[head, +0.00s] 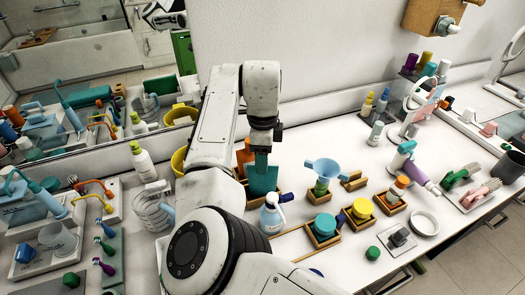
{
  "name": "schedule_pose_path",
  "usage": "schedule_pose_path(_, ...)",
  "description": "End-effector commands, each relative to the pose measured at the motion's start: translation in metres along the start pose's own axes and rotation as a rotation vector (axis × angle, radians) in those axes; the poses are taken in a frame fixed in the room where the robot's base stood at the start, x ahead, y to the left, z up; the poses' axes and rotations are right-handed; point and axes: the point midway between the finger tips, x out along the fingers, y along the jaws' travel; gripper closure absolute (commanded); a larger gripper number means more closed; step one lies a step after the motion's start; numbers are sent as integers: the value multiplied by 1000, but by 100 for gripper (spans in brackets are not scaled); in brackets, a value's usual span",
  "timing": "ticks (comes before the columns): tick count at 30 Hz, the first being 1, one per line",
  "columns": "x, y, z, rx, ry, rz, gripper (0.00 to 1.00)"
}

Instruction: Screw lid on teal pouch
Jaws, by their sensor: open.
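A teal item that looks like the pouch (264,182) stands upright on the white counter, directly below my gripper (262,150). My gripper points down over its top. The jaws are open, but the fingertips are small and partly merge with the teal shape, so I cannot tell whether they touch it. I cannot make out a lid on the pouch. A small dark green cap-like piece (373,253) lies loose on the counter at the front right. I cannot tell whether it is the pouch's lid.
A white bottle with a blue top (272,217) stands close in front of the pouch. A yellow bucket (179,162) is at left.

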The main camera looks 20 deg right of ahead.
Motion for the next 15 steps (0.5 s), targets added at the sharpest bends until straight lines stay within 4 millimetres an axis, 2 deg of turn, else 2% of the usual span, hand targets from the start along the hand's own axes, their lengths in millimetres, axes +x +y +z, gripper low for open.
schedule_pose_path(3, 0, 0, 0, 0, 0, 0, 43)
schedule_pose_path(15, 0, 0, 0, 0, 0, 0, 81)
